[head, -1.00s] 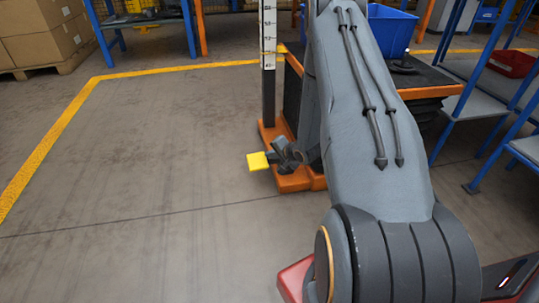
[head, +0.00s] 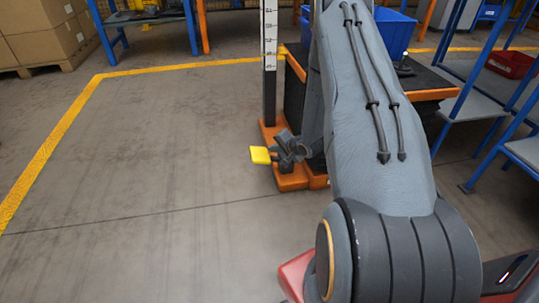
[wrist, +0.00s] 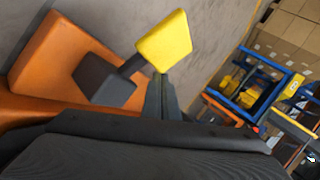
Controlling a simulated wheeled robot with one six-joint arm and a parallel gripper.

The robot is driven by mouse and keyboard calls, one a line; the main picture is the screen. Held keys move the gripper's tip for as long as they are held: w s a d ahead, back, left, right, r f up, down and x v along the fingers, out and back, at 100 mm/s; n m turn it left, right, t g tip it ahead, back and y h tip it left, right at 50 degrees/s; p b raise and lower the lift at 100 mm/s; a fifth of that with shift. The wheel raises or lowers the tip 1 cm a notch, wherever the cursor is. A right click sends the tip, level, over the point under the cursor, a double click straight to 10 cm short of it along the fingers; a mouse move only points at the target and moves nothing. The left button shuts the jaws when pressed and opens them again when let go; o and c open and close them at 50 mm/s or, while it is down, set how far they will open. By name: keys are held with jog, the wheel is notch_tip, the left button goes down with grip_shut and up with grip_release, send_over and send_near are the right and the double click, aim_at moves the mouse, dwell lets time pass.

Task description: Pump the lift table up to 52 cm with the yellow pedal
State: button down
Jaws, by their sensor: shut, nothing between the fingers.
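The yellow pedal (head: 260,155) sticks out to the left of the lift table's orange base (head: 292,183), low over the floor. In the wrist view the pedal (wrist: 165,41) sits on a dark arm from a dark block, beside the orange base (wrist: 55,58). My gripper (head: 288,146) is shut and empty, just right of the pedal. In the wrist view its fingertips (wrist: 162,80) end close below the pedal's edge; I cannot tell whether they touch. The lift table's top (head: 431,82) is partly hidden by my arm. A white height scale (head: 269,35) stands beside it; its figures are too small to read.
A blue bin (head: 388,30) stands on the table. Blue-framed racks (head: 515,105), one with a red bin (head: 511,64), stand at the right. Cartons (head: 42,37) are at the far left. The floor left of the pedal is clear, within yellow lines (head: 52,140).

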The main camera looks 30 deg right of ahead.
jog(key=shift+s+d+r+p, duration=0.1)
jog(key=shift+d+r+p, duration=0.2)
jog(key=shift+r+p, duration=0.45)
jog(key=shift+s+d+r+p, duration=0.1)
jog(key=shift+d+r+p, duration=0.15)
jog(key=shift+r+p, duration=0.45)
jog(key=shift+s+d+r+p, duration=0.1)
jog(key=shift+d+r+p, duration=0.2)
jog(key=shift+r+p, duration=0.45)
jog(key=shift+w+r, duration=0.1)
jog(key=shift+r, duration=0.05)
